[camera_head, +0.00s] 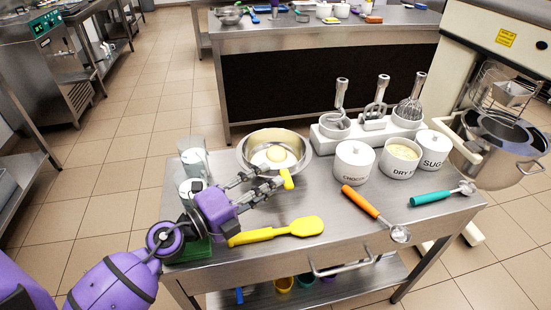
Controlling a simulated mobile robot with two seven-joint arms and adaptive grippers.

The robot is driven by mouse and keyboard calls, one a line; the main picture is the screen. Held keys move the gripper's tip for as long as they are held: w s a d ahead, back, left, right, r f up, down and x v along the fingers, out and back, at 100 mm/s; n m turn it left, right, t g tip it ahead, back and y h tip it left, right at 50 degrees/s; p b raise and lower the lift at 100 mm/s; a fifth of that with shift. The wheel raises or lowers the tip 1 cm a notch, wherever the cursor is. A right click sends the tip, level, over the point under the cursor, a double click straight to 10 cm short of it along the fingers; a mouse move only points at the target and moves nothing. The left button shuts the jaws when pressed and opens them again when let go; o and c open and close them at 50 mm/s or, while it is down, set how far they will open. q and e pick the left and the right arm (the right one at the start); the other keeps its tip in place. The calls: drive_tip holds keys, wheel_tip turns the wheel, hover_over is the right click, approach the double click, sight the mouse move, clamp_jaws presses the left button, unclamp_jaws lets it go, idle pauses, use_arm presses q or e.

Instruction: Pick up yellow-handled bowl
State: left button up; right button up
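A shiny round steel bowl (246,150) stands at the back left of the steel cart's top. A pale yellow round shape lies inside it, and a short yellow handle (287,178) shows at its front rim. My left gripper (267,178) reaches in from the left, just in front of the bowl. Its two dark fingers are spread apart, with one fingertip close to the yellow handle. I cannot tell whether that fingertip touches the handle. Nothing shows held between the fingers. My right gripper is not in view.
On the cart (320,255), a yellow spatula (275,231) lies in front of the gripper. Clear cups (192,157) stand to its left. White jars (354,166), an orange-handled scoop (360,201), a teal-handled scoop (432,198) and a whisk rack (335,130) are to the right.

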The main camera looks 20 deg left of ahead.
use_arm(q)
drive_tip(key=x, duration=0.4)
drive_tip(key=shift+w+d+p, duration=0.1)
drive_tip(key=shift+d+p, duration=0.05)
drive_tip(key=shift+p, duration=0.2)
clamp_jaws()
